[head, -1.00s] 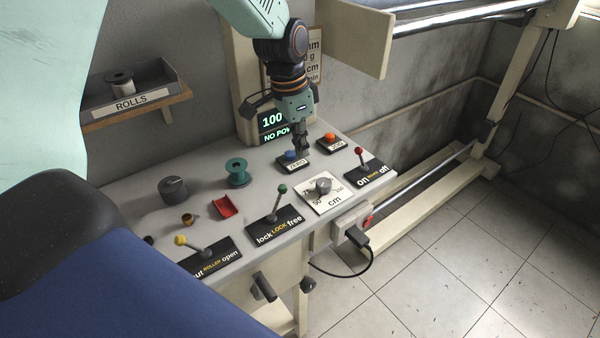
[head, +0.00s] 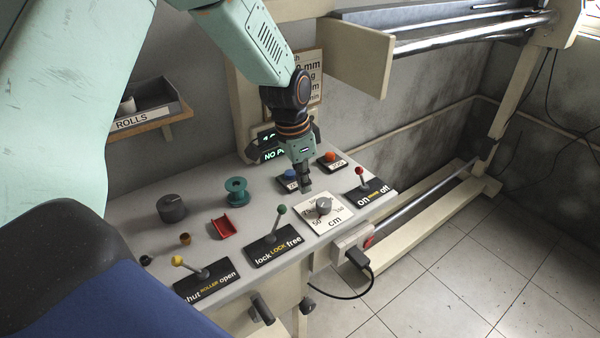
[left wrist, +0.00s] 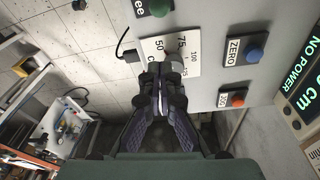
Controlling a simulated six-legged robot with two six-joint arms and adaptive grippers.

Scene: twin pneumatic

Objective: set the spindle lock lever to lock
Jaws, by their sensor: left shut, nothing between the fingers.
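The spindle lock lever (head: 277,224) has a green ball knob and a thin metal stem. It rises from a black plate (head: 265,253) lettered lock, LOCK, free, and its stem tilts a little to the right in the head view. Its green knob (left wrist: 160,6) is cut by the top edge of the left wrist view. My left gripper (head: 306,188) points down, shut and empty, above the panel behind the cm dial (head: 323,206). It is to the right of the lever and apart from it. In the left wrist view its fingertips (left wrist: 160,66) overlap the dial's white plate. My right gripper is not seen.
A yellow-knobbed roller lever (head: 190,267) stands left of the lock lever and a red-knobbed lever (head: 361,177) right. A blue button (head: 290,174) and an orange button (head: 330,156) lie behind. A red tray (head: 224,227) and a green spool (head: 236,190) sit on the bench.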

